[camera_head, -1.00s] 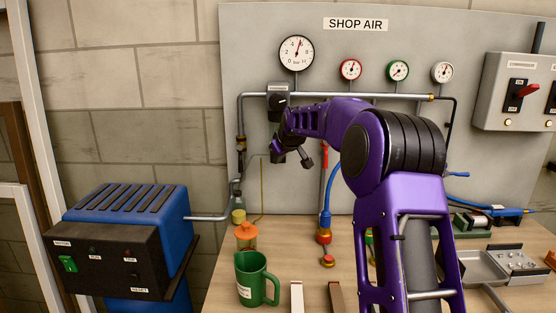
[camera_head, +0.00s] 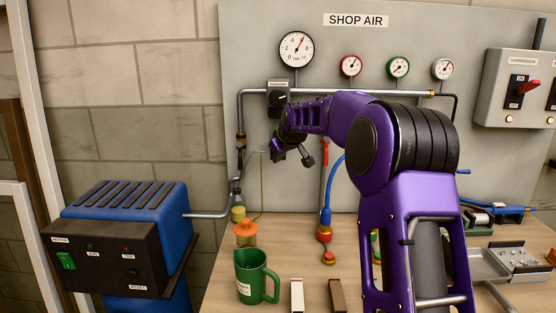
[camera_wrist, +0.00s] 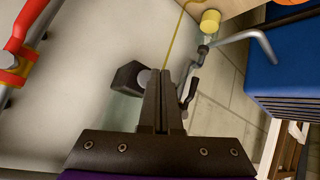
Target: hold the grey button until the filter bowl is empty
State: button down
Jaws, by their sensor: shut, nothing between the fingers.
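My gripper (camera_wrist: 163,72) is shut and empty. In the wrist view its fingertips are beside a small round light-grey button (camera_wrist: 143,77), very close to it; whether they touch I cannot tell. The button sits on a dark faceted piece (camera_wrist: 127,75). A pale, see-through greenish part, apparently the filter bowl (camera_wrist: 119,108), shows just below that piece in the picture, partly hidden by my fingers; its liquid level cannot be made out. In the head view my gripper (camera_head: 277,156) is below the pipe at the panel's left and hides the button and bowl.
A yellow tube runs down to a small jar with yellow contents (camera_head: 238,213). A blue compressor (camera_head: 130,217) is at left, a red-handled pipe (camera_head: 324,190) right of my gripper.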

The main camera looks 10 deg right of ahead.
jog(key=shift+s+a+b, duration=0.25)
jog(key=shift+s+b, duration=0.75)
jog(key=shift+s, duration=0.25)
jog(key=shift+s+a+b, duration=0.25)
jog(key=shift+s+b, duration=0.75)
jog(key=shift+s, duration=0.2)
